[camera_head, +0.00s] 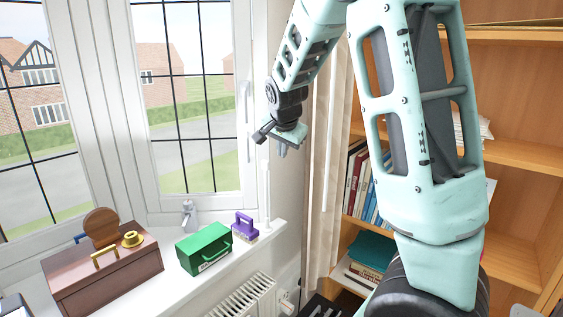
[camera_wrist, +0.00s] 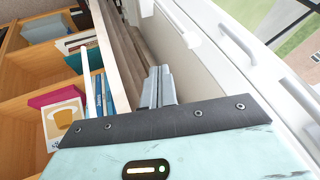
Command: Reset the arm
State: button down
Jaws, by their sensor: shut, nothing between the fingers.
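My gripper (camera_head: 282,150) hangs in the air in front of the window frame, at the left edge of the curtain, above the right end of the sill. In the wrist view its two fingers (camera_wrist: 158,86) are together with nothing between them. My arm reaches in from the right of the head view, with its elbow raised out of the top of the picture. The gripper touches nothing that I can see.
A brown chest (camera_head: 105,280), a green box (camera_head: 204,249) and a purple box (camera_head: 245,228) stand on the window sill (camera_head: 225,276). A white radiator (camera_head: 245,298) is below. A wooden bookcase (camera_head: 520,155) with books stands on the right, beside the curtain (camera_head: 325,170).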

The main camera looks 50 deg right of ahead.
jog(key=shift+v, duration=1.25)
